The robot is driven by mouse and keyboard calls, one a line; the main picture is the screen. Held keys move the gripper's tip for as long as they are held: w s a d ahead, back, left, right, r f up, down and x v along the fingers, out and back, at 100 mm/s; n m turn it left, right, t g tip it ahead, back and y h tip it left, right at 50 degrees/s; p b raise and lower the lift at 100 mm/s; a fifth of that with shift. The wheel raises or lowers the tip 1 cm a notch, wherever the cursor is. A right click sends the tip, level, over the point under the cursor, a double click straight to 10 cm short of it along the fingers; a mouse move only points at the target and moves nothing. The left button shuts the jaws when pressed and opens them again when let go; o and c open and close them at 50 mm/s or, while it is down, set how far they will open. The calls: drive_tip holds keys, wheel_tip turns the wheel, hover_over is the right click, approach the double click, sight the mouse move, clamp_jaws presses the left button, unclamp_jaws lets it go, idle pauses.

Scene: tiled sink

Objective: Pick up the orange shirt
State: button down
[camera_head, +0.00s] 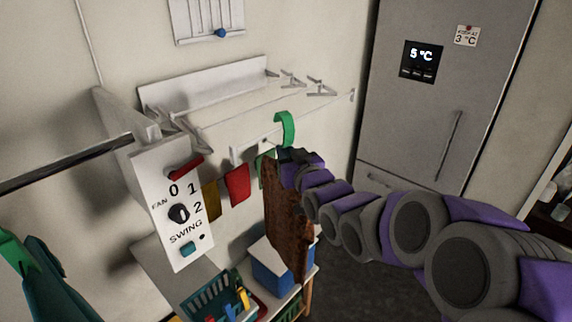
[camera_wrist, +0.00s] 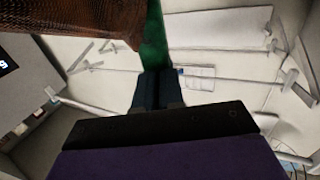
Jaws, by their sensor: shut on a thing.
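The orange shirt (camera_head: 287,221) looks brown-orange and hangs down from a green hanger (camera_head: 285,128). In the wrist view the shirt (camera_wrist: 85,22) fills the top left, and the green hanger (camera_wrist: 153,38) runs down to the fingers. My gripper (camera_head: 285,160) is shut on the green hanger, just above the shirt. In the wrist view the gripper (camera_wrist: 158,88) has its fingers together at the hanger. The exact grip point is partly hidden by the fingers.
A wall drying rack (camera_head: 210,90) with clips is behind. A fan control panel (camera_head: 172,205) stands left, with red (camera_head: 237,185) and mustard cloths beside it. A dark teal garment (camera_head: 50,280) hangs lower left. A table with baskets (camera_head: 218,292) is below. A grey fridge (camera_head: 430,120) stands right.

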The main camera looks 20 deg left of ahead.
wheel_tip(320, 180, up, 2)
drive_tip(key=shift+r, duration=0.1)
drive_tip(key=shift+s+d+r, duration=0.15)
drive_tip(key=shift+r, duration=0.05)
drive_tip(key=b+v, duration=0.3)
drive_tip(key=v, duration=1.4)
drive_tip(key=shift+s+d, duration=0.25)
drive_tip(key=shift+d, duration=0.05)
